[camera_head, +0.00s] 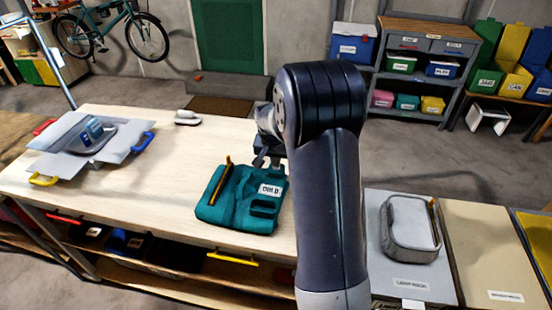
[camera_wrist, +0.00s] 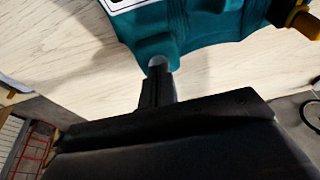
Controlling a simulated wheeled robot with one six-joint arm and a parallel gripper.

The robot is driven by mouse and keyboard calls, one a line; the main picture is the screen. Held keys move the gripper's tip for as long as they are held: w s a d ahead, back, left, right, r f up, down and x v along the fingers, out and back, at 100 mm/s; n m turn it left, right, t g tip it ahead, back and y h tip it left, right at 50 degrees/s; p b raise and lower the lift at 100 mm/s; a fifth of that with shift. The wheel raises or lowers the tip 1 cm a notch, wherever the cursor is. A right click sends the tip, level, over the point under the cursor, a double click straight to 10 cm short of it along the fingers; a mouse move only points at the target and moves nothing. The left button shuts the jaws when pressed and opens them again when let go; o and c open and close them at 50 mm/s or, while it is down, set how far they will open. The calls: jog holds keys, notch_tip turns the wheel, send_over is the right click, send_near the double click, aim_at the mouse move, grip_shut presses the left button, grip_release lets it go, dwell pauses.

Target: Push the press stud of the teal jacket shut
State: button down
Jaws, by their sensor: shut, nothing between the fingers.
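The teal jacket (camera_head: 236,213) lies folded on the pale worktop, with a white label (camera_head: 270,190) and a yellow-and-black bar (camera_head: 220,180) along its left side. My gripper (camera_head: 262,161) is over the jacket's far right edge, partly hidden by my arm. In the wrist view my gripper (camera_wrist: 158,72) is shut and empty, its tip against or just over a teal flap of the jacket (camera_wrist: 200,25). A small pale grey rounded spot shows at the tip; I cannot tell whether it is the press stud or part of the finger. No stud shows clearly elsewhere.
An open grey box (camera_head: 75,150) with yellow and blue handles stands at the left of the worktop (camera_head: 150,190). A small pale brush-like object (camera_head: 187,118) lies near the back edge. A grey padded case (camera_head: 410,225) rests at the right. Worktop left of the jacket is clear.

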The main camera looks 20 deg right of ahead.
jog(key=shift+s+f, duration=0.25)
jog(key=shift+f, duration=0.15)
notch_tip(320, 180, up, 5)
jog(key=p, duration=0.3)
jog(key=shift+w+r, duration=0.15)
jog(key=shift+r, duration=0.05)
jog(key=b+v, duration=0.1)
jog(key=v, duration=0.8)
jog(key=shift+a+r+b, duration=0.15)
jog(key=shift+r+b, duration=0.1)
jog(key=shift+b, duration=0.15)
